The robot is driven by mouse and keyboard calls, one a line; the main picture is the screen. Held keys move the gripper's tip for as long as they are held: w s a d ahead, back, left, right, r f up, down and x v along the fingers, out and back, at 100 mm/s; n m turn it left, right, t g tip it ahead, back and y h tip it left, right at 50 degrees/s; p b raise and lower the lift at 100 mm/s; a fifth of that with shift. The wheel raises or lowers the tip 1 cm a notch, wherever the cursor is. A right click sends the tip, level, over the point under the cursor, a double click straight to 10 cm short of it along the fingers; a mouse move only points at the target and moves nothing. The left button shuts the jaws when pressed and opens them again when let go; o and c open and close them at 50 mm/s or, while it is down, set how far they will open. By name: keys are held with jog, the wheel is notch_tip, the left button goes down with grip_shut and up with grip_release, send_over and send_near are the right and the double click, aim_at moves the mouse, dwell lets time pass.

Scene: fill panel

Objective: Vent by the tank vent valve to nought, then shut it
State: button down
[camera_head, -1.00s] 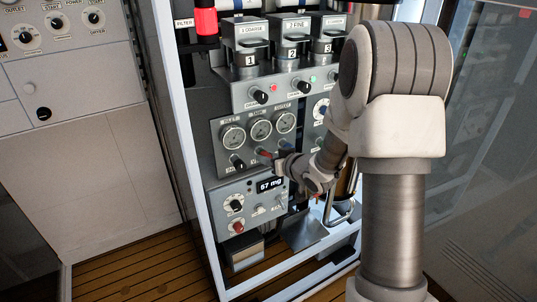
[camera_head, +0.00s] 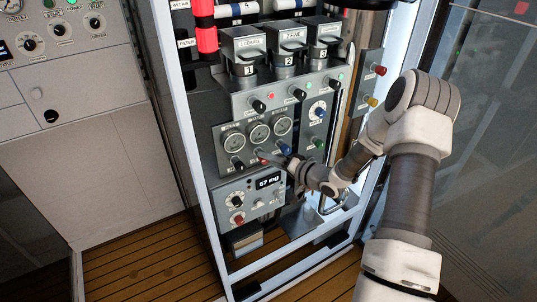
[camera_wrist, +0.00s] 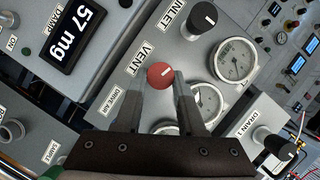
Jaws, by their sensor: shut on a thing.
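The tank vent valve is a round red knob (camera_wrist: 160,75) beside the VENT label in the wrist view, with a pale mark on its face. My gripper (camera_wrist: 163,88) is shut on it, one finger at each side. In the head view my gripper (camera_head: 276,160) is at the lower edge of the gauge panel (camera_head: 222,133), and the knob is mostly hidden there. Three round gauges sit on that panel; one gauge (camera_wrist: 236,60) shows whole in the wrist view, and the others are partly covered by my fingers. I cannot read the needles surely.
A black INLET knob (camera_wrist: 200,20) and a DRAIN 1 knob (camera_wrist: 275,143) are close to my gripper. A display (camera_wrist: 83,28) reads 57 mg. The wooden floor (camera_head: 140,265) at left is clear.

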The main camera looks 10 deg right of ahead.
jog(key=shift+a+f+m+t+y+b, duration=0.1)
jog(key=shift+f+m+t+y+b, duration=0.5)
jog(key=shift+m, duration=1.9)
jog(key=shift+d+r+m+t+y+b, duration=0.15)
jog(key=shift+m+t+b, duration=0.95)
jog(key=shift+m, duration=1.4)
jog(key=shift+a+f+m+t+y+b, duration=0.25)
jog(key=shift+m+t+b, duration=0.6)
jog(key=shift+m, duration=1.65)
jog(key=shift+d+r, duration=0.1)
jog(key=c, duration=0.5)
grip_release()
jog(key=shift+s, duration=0.1)
jog(key=b+v, duration=0.1)
jog(key=v, duration=1.6)
jog(key=shift+d, duration=0.2)
